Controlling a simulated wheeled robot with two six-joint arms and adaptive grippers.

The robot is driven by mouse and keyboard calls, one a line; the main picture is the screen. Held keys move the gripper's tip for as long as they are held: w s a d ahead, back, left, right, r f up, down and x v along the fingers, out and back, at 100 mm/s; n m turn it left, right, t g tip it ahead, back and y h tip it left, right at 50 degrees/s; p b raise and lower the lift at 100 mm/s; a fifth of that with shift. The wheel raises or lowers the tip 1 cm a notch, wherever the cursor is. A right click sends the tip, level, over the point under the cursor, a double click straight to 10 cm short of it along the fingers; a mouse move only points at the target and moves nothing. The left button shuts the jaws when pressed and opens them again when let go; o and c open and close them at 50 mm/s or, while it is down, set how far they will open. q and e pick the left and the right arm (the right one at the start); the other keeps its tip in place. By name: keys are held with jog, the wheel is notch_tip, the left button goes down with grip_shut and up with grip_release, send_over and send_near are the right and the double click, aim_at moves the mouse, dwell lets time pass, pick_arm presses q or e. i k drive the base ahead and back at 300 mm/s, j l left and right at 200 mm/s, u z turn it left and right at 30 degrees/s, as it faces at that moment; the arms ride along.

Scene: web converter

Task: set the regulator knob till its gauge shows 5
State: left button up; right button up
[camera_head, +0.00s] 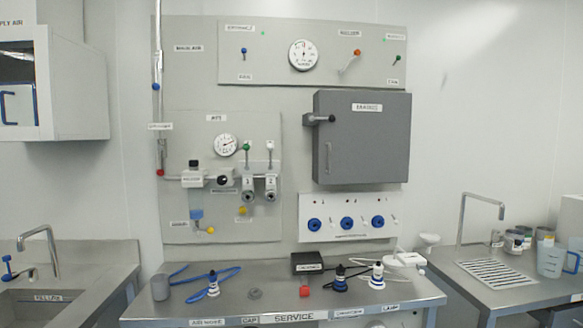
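A small round white gauge (225,145) is on the grey panel at left centre; its numbers are too small to read. Below and left of it, a black knob (194,163) stands on top of a white block (192,179) with a small label, which looks like the regulator. A dark round fitting (223,180) sits to the right of the block on the same pipe line. A larger white gauge (303,55) is on the upper panel; its reading is unclear too. Neither of my grippers is in view, and nothing touches the knob.
A grey cabinet (362,140) with a black handle is right of the panel. Three blue round ports (347,223) are below it. The steel bench (250,298) in front holds a blue hose (205,283), connectors and a black box (312,262). Sinks stand left and right.

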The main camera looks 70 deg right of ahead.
aim_at(221, 180)
jog(key=z, duration=1.75)
